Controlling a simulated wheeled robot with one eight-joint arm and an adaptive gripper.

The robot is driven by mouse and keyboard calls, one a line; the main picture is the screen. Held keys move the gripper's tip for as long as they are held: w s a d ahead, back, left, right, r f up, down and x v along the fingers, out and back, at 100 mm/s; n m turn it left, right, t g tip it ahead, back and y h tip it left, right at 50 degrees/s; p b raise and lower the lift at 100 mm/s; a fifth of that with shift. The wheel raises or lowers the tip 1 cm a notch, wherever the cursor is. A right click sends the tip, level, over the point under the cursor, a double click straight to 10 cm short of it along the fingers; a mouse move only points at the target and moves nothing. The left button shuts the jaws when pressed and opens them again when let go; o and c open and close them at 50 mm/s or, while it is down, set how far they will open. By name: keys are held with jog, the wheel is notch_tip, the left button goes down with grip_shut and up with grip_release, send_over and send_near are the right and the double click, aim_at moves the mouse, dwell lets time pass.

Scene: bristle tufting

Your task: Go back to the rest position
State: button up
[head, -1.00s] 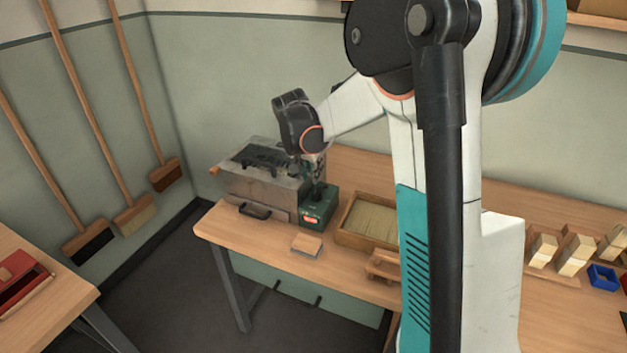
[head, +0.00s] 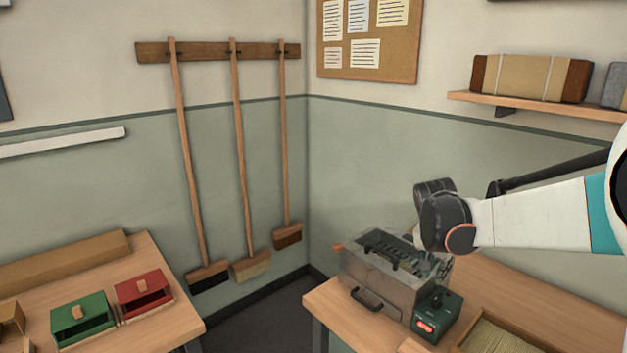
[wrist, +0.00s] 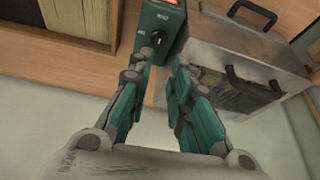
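My gripper (wrist: 162,66) shows in the wrist view with its two teal-padded fingers apart and nothing between them. Beyond the fingertips are a green control box (wrist: 157,50) with a black knob and a grey metal machine (wrist: 232,42) with black handles. In the head view my arm reaches in from the right, and its wrist is over the machine (head: 378,287) and the control box (head: 437,314), whose red light is lit. The fingers are small and partly hidden there. I cannot tell their exact height above the machine.
A wooden tray of bristles (head: 497,338) sits on the bench right of the control box. A second bench at left holds a green box (head: 82,321) and a red box (head: 143,292). Several brooms hang on the wall, and dark floor lies between the benches.

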jog(key=s+a+r+n+t+y, duration=0.1)
jog(key=s+a+r+n, duration=0.2)
jog(key=s, duration=0.4)
jog(key=s+a+r+n+t+y, duration=0.1)
jog(key=s+a+r+n, duration=0.1)
jog(key=s+a+r, duration=0.3)
jog(key=s+a+f+n+t, duration=0.1)
jog(key=s+a+f+n, duration=0.1)
jog(key=s, duration=0.5)
jog(key=s+a+f+n+t+y, duration=0.1)
jog(key=s+a+n, duration=0.1)
jog(key=s, duration=0.6)
jog(key=shift+a+f+n, duration=0.3)
jog(key=shift+a+f, duration=0.05)
jog(key=shift+a, duration=0.5)
